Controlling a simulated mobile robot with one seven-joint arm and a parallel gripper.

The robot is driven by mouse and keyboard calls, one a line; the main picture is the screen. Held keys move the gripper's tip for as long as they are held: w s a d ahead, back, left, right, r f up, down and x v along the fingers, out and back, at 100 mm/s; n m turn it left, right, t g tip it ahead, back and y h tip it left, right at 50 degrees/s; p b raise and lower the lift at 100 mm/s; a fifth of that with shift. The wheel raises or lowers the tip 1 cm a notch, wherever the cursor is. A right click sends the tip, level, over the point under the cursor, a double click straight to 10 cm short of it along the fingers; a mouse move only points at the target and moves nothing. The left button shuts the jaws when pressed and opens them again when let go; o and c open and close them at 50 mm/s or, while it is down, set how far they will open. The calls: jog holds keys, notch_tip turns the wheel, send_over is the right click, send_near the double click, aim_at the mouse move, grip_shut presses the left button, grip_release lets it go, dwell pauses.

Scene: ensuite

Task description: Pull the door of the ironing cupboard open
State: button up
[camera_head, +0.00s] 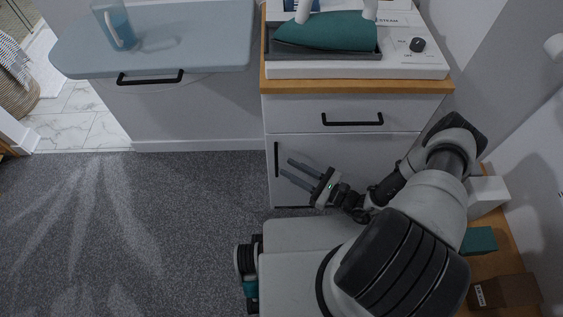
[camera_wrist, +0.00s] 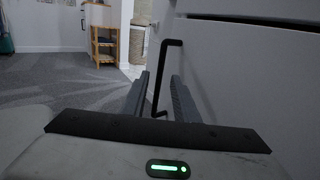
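The ironing cupboard (camera_head: 395,155) is a white unit with a wooden top. Its lower door (camera_head: 330,148) is shut and has a black vertical bar handle (camera_head: 276,158) near its left edge. In the wrist view the handle (camera_wrist: 160,80) stands between the two fingers in the picture, its lower end low between them. My gripper (camera_head: 286,168) is open, in front of the door, with its fingers pointing left towards the handle. In the wrist view its two grey fingers (camera_wrist: 160,96) are apart and hold nothing. I cannot tell whether the fingertips reach around the handle or stop short of it.
A drawer with a black handle (camera_head: 352,119) is above the door. A teal iron (camera_head: 326,31) rests on a white steam station (camera_head: 400,62) on top. Grey carpet (camera_head: 140,220) is clear at left.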

jog(key=shift+x, duration=2.2)
jog(key=shift+c, duration=0.4)
grip_shut()
